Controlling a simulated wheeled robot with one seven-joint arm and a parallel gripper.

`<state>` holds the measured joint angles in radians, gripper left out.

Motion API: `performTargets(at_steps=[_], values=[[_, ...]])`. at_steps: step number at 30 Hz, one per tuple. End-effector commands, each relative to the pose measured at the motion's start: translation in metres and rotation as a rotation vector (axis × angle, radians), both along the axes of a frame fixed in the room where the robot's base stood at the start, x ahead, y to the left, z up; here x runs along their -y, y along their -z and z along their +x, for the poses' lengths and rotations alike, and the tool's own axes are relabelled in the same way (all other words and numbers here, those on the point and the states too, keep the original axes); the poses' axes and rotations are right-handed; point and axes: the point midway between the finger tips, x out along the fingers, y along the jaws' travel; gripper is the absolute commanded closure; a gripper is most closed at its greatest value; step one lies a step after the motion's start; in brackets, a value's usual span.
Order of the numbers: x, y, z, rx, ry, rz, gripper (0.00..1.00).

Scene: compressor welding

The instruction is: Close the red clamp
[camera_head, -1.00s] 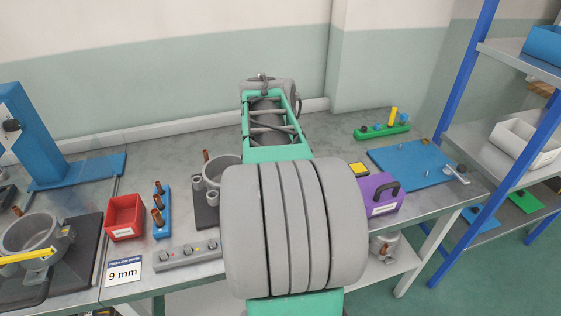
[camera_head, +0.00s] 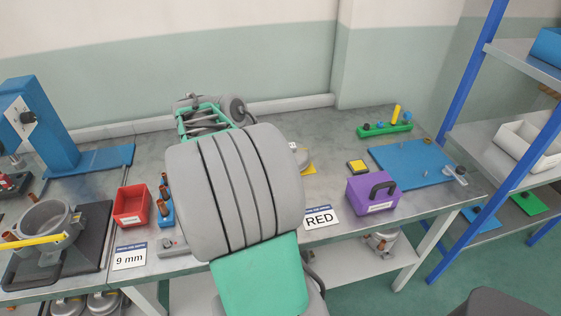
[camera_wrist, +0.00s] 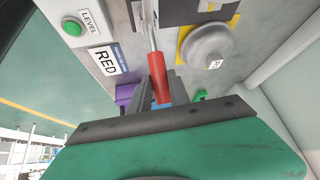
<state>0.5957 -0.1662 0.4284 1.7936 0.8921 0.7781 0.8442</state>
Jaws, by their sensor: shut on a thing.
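The red clamp's handle (camera_wrist: 158,78) shows in the wrist view as a red grip on a thin metal rod that runs up the picture. My gripper (camera_wrist: 170,88) is shut on the red handle, with its fingers mostly hidden behind the handle and the dark bar. The clamp's jaw and base cannot be made out clearly. In the head view my arm covers the clamp and gripper. A RED sign (camera_head: 319,217) stands just right of my arm, and it also shows in the wrist view (camera_wrist: 107,62).
A grey dome on a yellow base (camera_wrist: 205,45) is right of the handle in the wrist view. A LEVEL panel with a green button (camera_wrist: 73,27) is at left. A purple box (camera_head: 372,194) and blue mat (camera_head: 410,165) lie right; a red bin (camera_head: 131,205) is left.

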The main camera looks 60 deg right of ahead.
Motion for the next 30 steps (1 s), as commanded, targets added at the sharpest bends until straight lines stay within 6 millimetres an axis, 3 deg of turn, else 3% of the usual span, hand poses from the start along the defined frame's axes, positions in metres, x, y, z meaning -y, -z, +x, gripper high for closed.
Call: performTargets(at_steps=[2,3,11,20,30], values=[[-0.001,0.000,0.001,0.000,-0.004,0.002,1.00],[-0.001,0.000,0.001,0.000,-0.004,0.003,0.77],[-0.001,0.000,0.001,0.001,-0.002,0.003,0.56],[-0.002,-0.005,0.003,0.003,-0.003,0.000,0.56],[-0.034,-0.057,0.019,0.003,-0.004,0.001,0.56]])
